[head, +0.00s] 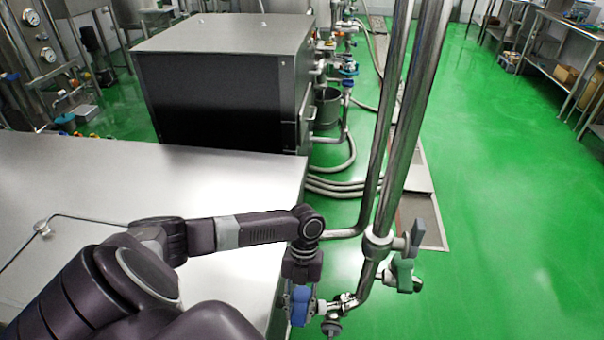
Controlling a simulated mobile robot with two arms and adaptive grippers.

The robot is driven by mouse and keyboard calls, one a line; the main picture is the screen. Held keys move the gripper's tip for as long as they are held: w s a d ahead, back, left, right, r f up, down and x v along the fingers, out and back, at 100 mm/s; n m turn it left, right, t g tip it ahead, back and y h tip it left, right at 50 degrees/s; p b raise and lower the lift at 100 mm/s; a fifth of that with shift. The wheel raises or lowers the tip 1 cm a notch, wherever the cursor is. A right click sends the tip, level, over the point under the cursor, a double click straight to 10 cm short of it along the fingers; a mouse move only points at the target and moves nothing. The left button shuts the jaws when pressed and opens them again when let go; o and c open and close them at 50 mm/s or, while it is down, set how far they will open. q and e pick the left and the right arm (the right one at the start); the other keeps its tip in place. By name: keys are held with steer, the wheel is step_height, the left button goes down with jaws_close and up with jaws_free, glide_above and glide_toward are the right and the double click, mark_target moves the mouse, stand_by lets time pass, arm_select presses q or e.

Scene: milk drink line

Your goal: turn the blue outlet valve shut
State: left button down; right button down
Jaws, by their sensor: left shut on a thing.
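The blue outlet valve (299,308) is at the bottom centre of the head view, at the left end of a short metal fitting on the steel pipe. My left gripper (301,285) points down onto it from above and is shut on its blue handle. The gripper and wrist hide part of the handle, so its exact angle cannot be told. My right gripper is not in view.
Green floor (490,190) is open at right.

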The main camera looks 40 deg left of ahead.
mark_target(301, 296)
arm_select(q)
steer(key=c, duration=1.5)
jaws_free()
steer(key=v, duration=1.2)
